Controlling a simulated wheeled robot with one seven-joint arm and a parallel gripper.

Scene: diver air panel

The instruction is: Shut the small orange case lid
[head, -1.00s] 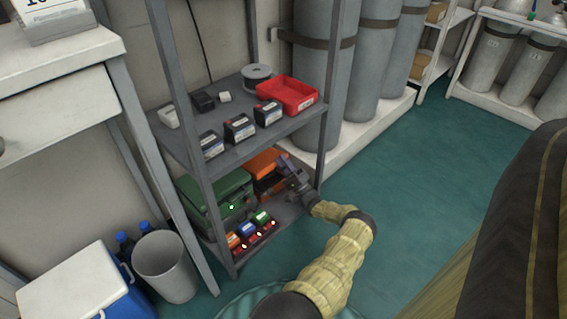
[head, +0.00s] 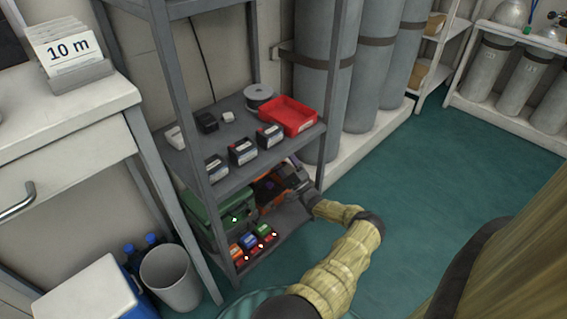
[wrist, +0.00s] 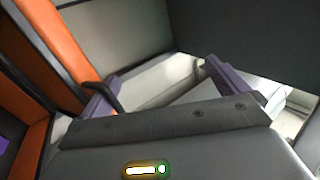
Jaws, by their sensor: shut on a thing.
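The small orange case (head: 263,200) stands on the lowest bay of the grey shelf rack, right of a green case (head: 207,212). Its upper part is hidden behind the shelf board above. My gripper (head: 291,173) is at the case's right side, under that board. In the wrist view, orange panels with a dark edge (wrist: 58,48) run down the left. The two purple fingers of my gripper (wrist: 160,84) stand apart, the left one against a dark piece at the orange edge. My gripper is shut on the lid; the contact itself is hard to make out.
The shelf board (head: 275,147) with a red tray (head: 288,117) and boxes hangs close above my gripper. Several small coloured boxes (head: 249,242) lie in front of the cases. A rack post (head: 325,150) and grey cylinders (head: 320,75) stand to the right. The green floor (head: 420,220) is open.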

